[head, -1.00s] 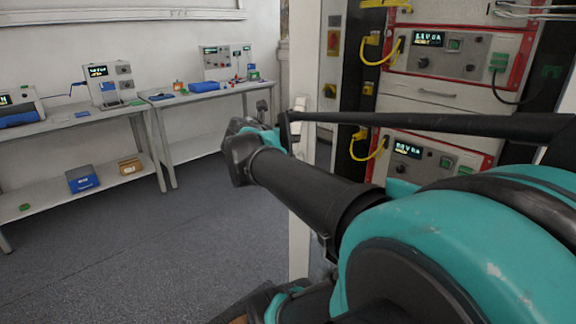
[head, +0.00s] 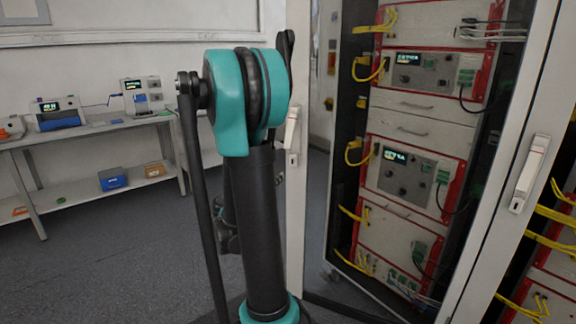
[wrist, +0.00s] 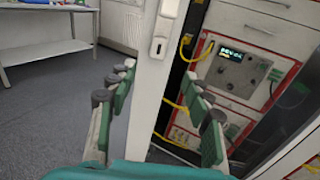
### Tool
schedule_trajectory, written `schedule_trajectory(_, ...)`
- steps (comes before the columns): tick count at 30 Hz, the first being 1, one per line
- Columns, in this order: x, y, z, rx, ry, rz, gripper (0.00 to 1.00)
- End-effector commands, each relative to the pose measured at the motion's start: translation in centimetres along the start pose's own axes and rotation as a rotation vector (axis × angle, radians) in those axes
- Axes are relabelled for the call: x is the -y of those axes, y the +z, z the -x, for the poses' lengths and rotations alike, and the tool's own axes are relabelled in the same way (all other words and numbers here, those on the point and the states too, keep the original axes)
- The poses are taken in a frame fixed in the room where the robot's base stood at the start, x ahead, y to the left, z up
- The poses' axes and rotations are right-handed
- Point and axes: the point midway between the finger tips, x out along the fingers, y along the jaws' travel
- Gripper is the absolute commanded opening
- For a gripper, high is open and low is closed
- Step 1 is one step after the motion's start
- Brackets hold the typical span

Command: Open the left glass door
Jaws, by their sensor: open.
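A white door post (head: 298,215) with a pale handle (head: 291,127) stands left of the equipment cabinet in the head view. In the wrist view the same kind of post (wrist: 147,100) shows, with a handle (wrist: 169,8) and a lock plate (wrist: 158,47) at the top. My gripper (wrist: 159,71) is open, with its green-padded fingers on either side of the post in the picture. I see nothing held and cannot tell how far the post is from the fingers. In the head view my arm hides most of the gripper. The glass itself is hard to make out.
A second slanted white post (head: 495,235) with its own handle (head: 530,172) stands at the right. Red-framed instruments (head: 411,180) with yellow cables fill the cabinet between them. A bench (head: 100,127) with devices stands at the far left. Grey floor (head: 110,250) is clear before it.

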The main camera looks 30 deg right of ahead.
Motion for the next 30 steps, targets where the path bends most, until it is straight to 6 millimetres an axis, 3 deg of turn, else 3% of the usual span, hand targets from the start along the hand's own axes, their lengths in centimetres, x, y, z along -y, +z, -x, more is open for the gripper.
schedule_trajectory(8, 0.1, -0.2, -2.1, 0.006, -0.005, -0.001, 0.5)
schedule_trajectory(24, 0.2, -0.1, -12.7, 0.005, -0.004, -0.001, 0.5)
schedule_trajectory(30, 0.1, -0.1, -15.7, 0.005, -0.002, -0.001, 0.5)
